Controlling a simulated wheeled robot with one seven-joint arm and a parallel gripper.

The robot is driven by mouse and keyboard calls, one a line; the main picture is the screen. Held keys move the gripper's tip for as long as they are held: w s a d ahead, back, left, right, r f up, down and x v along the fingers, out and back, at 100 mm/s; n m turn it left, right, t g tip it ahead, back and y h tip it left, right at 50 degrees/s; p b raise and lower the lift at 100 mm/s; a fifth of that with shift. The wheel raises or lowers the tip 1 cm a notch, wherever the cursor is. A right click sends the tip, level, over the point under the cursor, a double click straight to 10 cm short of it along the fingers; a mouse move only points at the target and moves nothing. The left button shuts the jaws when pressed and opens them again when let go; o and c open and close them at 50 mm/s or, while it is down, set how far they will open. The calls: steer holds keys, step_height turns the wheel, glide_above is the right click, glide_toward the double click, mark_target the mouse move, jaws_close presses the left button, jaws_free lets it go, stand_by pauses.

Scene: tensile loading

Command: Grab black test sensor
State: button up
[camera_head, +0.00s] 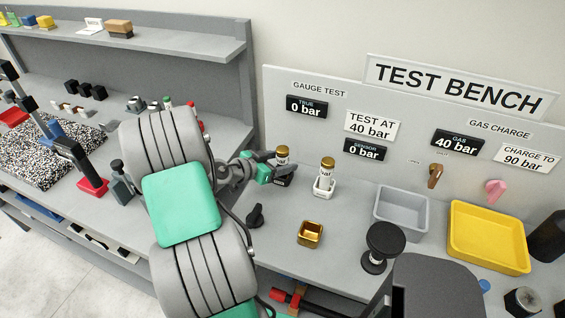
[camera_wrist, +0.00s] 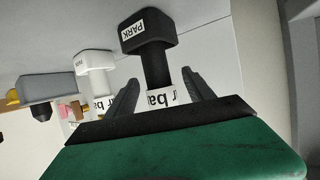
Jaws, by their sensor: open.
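The black test sensor (camera_head: 282,154) stands in a black holder (camera_head: 282,181) marked PARK on the bench; its gold-coloured top shows in the head view. In the wrist view the sensor (camera_wrist: 158,72) shows as a black stem and a white band with lettering. The black holder (camera_wrist: 148,38) is beyond it. My gripper (camera_wrist: 160,97) is open, with one dark finger on each side of the sensor's white band. Small gaps seem to show, and contact cannot be told. My gripper (camera_head: 276,171) partly hides the sensor in the head view.
A similar white sensor (camera_head: 326,168) stands in a white holder (camera_head: 324,187) close on the right. A gold square cup (camera_head: 310,234) and a black knob-like part (camera_head: 256,215) are in front. A grey tray (camera_head: 402,212) and yellow tray (camera_head: 488,238) are further right. The panel wall is behind.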

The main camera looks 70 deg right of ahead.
mark_target(288, 159)
steer(key=x, duration=0.3)
steer(key=shift+s+p, duration=0.15)
steer(key=shift+p, duration=0.15)
jaws_close()
stand_by(0.3)
